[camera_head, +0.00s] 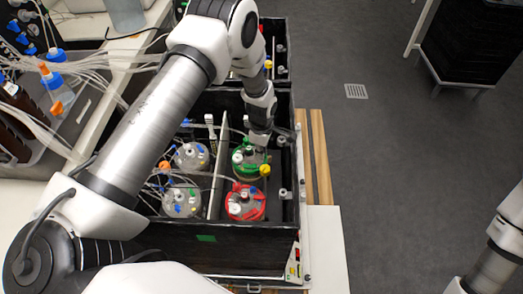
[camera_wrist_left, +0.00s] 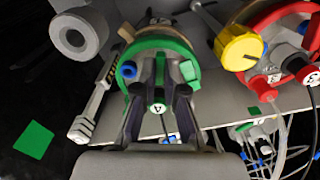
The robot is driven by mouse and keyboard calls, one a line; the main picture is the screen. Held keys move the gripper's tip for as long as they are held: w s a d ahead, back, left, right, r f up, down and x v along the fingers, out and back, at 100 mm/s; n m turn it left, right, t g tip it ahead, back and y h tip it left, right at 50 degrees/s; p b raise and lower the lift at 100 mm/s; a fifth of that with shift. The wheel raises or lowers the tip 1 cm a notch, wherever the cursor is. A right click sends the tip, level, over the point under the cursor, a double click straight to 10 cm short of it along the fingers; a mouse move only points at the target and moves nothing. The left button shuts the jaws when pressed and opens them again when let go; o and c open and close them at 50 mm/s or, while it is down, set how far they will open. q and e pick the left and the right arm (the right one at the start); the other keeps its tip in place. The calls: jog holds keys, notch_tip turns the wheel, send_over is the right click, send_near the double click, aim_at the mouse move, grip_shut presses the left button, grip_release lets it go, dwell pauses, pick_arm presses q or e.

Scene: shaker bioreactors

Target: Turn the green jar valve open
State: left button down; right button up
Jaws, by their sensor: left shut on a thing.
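The green jar (camera_head: 249,165) stands in the right half of the black shaker box, its green-rimmed lid seen from above. In the left wrist view the green lid (camera_wrist_left: 150,47) fills the upper middle, with a blue fitting and a pale cap marked 4. My left gripper (camera_head: 259,145) reaches down onto the far side of this lid. In the wrist view its dark fingers (camera_wrist_left: 160,100) are closed on a fitting of the lid, which I take as the green jar valve; the fingers mostly hide it. My right gripper is out of view.
The red jar (camera_head: 246,203) stands close in front of the green one. A yellow knob (camera_head: 265,169) sits between them. Clear-lidded jars (camera_head: 182,202) with tubes stand left of a divider. The black box wall (camera_head: 299,190) is near on the right.

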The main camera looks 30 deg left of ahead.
pick_arm(q)
jog(key=c, duration=1.5)
grip_release()
notch_tip(320, 180, up, 12)
jog(key=shift+f, duration=0.1)
